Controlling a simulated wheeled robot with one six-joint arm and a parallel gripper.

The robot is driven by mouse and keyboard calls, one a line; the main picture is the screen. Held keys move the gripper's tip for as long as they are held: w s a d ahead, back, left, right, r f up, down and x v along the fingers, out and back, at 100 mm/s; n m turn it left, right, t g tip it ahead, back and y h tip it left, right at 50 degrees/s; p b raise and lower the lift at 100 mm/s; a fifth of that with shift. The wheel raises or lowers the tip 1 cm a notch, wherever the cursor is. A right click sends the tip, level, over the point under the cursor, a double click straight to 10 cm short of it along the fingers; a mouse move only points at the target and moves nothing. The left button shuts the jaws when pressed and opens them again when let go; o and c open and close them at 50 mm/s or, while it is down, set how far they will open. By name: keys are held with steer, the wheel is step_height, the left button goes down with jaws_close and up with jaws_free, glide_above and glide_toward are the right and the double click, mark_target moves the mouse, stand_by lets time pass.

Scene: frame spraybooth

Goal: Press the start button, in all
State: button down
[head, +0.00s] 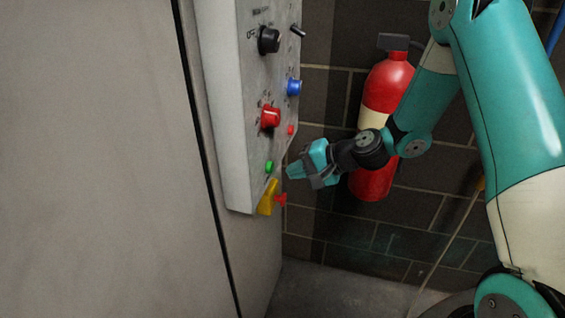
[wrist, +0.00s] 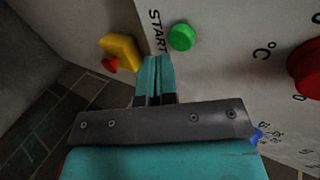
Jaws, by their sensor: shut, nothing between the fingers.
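The green start button (head: 269,167) sits low on the grey control panel in the head view. In the wrist view the green button (wrist: 181,37) is beside the printed word START, just beyond and to the right of my fingertips. My gripper (head: 290,172) is to the right of the button in the head view, pointing left at the panel. In the wrist view my gripper (wrist: 154,60) has its two teal fingers together with nothing between them. I cannot tell the exact gap to the panel, but the fingertips do not cover the button.
A yellow part (head: 266,198) with a red knob (head: 281,199) is just below the button. A red dial (head: 270,117), a blue knob (head: 294,88) and a black knob (head: 269,41) are above. A red fire extinguisher (head: 373,186) hangs on the brick wall behind my arm.

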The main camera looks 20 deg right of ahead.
steer(key=shift+w+a+r+p, duration=0.1)
steer(key=shift+w+a+p, duration=0.15)
steer(key=shift+w+a, duration=0.4)
steer(key=shift+w+a+r+p, duration=0.1)
steer(key=shift+w+a+p, duration=0.1)
steer(key=shift+w+a, duration=0.4)
steer(key=shift+s+a, duration=0.15)
steer(key=shift+w+a, duration=0.55)
steer(key=shift+a, duration=0.2)
steer(key=shift+s+d, duration=0.15)
steer(key=shift+d, duration=0.05)
steer(key=b, duration=0.2)
glide_toward(271, 165)
steer(key=s+d, duration=0.2)
steer(key=d, duration=0.1)
steer(key=s+d, duration=0.1)
steer(key=shift+d, duration=0.25)
